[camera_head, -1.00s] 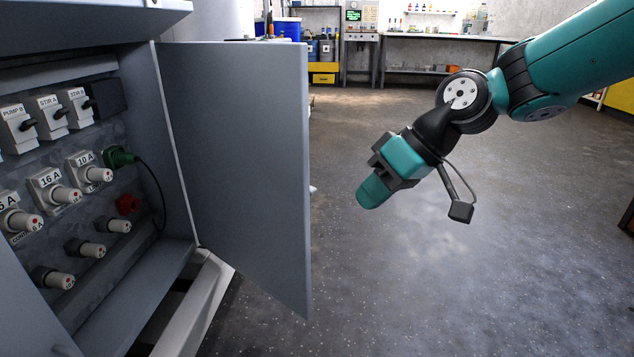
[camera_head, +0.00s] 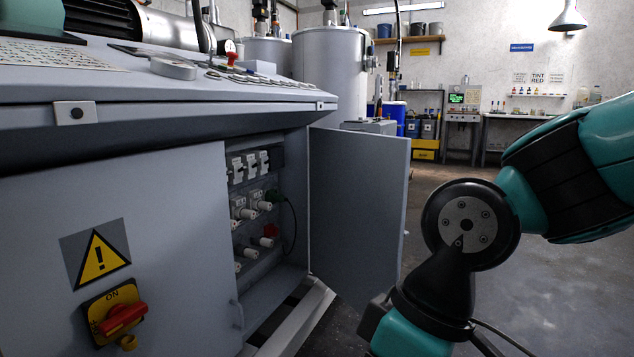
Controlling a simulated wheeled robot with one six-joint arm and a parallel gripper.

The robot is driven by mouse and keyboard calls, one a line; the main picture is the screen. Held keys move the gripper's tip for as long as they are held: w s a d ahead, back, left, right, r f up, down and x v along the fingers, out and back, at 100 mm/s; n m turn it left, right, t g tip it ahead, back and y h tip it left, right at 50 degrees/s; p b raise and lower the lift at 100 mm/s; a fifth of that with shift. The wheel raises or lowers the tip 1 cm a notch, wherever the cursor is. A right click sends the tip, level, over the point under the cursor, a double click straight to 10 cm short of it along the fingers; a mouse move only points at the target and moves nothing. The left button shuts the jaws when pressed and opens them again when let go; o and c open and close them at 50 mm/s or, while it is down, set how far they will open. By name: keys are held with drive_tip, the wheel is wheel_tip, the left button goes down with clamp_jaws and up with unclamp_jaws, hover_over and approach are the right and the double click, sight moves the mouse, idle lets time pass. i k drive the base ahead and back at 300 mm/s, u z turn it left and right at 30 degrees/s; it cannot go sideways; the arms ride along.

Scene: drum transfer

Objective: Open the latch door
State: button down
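The grey cabinet door (camera_head: 358,210) stands swung wide open on the right of the cabinet, hinged at its left edge. Behind the opening, the interior (camera_head: 262,215) shows rows of white switches and fuses, a green plug and a red part. A second, closed door panel (camera_head: 150,220) to the left bears a yellow warning sign and a small handle near its right edge. My arm is at the right, beyond the open door's free edge.
A red rotary switch (camera_head: 122,318) on a yellow plate sits on the closed panel. The console top (camera_head: 150,85) overhangs the doors. A large grey tank (camera_head: 330,75) stands behind. The floor (camera_head: 440,172) to the right of the open door looks clear.

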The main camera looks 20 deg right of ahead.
sight(359, 181)
drive_tip(key=u, duration=0.25)
drive_tip(key=i, duration=1)
drive_tip(key=z, duration=0.6)
